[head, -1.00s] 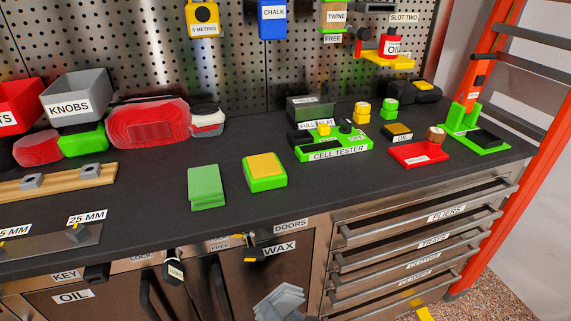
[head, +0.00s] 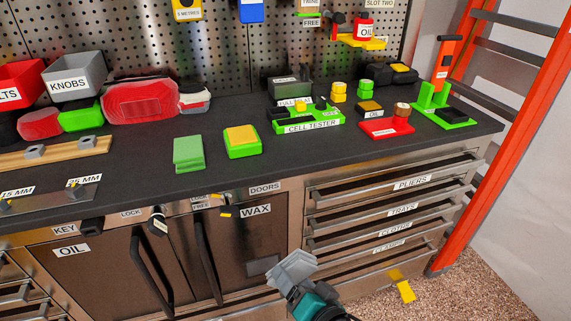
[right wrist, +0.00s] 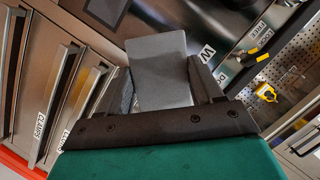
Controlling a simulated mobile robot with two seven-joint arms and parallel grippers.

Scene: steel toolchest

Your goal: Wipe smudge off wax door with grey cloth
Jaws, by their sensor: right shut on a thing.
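The wax door (head: 236,240) is the brown cabinet door under the WAX label (head: 255,211), with a dark handle on its left. A dark patch, seemingly the smudge (head: 262,264), shows low on its right side; a dark patch (right wrist: 106,8) also shows at the top of the right wrist view. My right gripper (head: 296,284) is shut on the grey cloth (head: 288,267), in front of the door's lower right edge. In the right wrist view the cloth (right wrist: 160,72) stands flat between both fingers. Contact with the door cannot be told. My left gripper is out of view.
Drawers (head: 385,214) labelled pliers, trays, cloths and clamps lie right of the door. The oil door (head: 95,275) is at left. The worktop (head: 215,190) above carries a green pad, a yellow-topped block and a cell tester.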

